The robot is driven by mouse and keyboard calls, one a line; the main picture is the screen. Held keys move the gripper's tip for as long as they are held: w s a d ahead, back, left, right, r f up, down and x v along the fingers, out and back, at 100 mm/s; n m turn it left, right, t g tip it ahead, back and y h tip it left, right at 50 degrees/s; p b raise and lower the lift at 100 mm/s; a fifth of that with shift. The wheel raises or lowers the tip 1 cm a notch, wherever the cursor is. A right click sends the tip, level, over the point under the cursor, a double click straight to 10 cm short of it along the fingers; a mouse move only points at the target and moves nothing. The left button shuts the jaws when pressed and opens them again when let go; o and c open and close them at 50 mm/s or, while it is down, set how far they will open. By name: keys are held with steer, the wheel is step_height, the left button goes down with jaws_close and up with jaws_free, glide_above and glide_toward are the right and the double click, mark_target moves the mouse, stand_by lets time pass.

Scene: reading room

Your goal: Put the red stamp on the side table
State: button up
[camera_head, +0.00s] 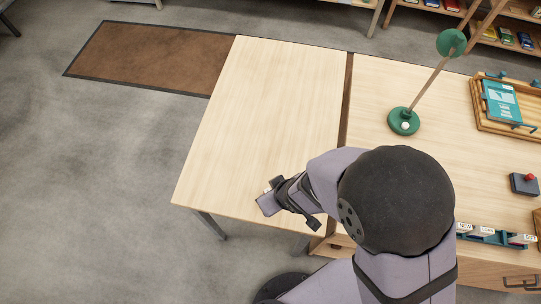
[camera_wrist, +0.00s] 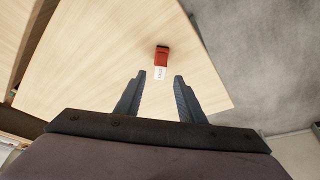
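The red stamp (camera_wrist: 162,56) is on the pale wooden side table (camera_wrist: 105,50), with its white lettered part toward me in the wrist view. My gripper (camera_wrist: 160,84) is open, and its two dark fingers point toward the stamp, one on each side of its line. Nothing is held between them. The stamp looks free of both fingers; the height of the fingers above the table is hard to tell. In the head view my arm reaches over the near end of the side table (camera_head: 270,100), and I cannot make out the stamp there.
The desk (camera_head: 375,90) adjoins at right, across a dark gap. It bears a green lamp (camera_head: 404,121), a wooden tray (camera_head: 485,118) with a teal book (camera_head: 502,101), a dark box with a red knob (camera_head: 524,184) and a labelled stamp rack (camera_head: 490,238). The side table's far part is clear.

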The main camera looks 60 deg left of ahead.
steer(key=p+v, duration=0.2)
steer(key=v, duration=0.4)
steer(key=shift+r, duration=0.2)
steer(key=shift+d, duration=0.1)
steer(key=w+d+r+m+t+h, duration=0.1)
steer(key=w+d+r+m+h, duration=0.2)
steer(key=w+d, duration=0.5)
steer(key=w+d+r+m+t, duration=0.2)
steer(key=w+d+m, duration=0.4)
steer(key=w, duration=0.5)
steer(key=s+d+r+m+g, duration=0.1)
steer(key=d+r+m, duration=0.2)
steer(key=d, duration=0.9)
steer(key=s+d+r+m+g+h, duration=0.1)
steer(key=d+m, duration=0.5)
steer(key=d, duration=0.6)
step_height(320, 180, up, 2)
steer(key=shift+s+r+g+h, duration=0.1)
steer(key=shift+s+g+h, duration=0.15)
steer(key=shift+g, duration=0.25)
steer(key=shift+w+a, duration=0.1)
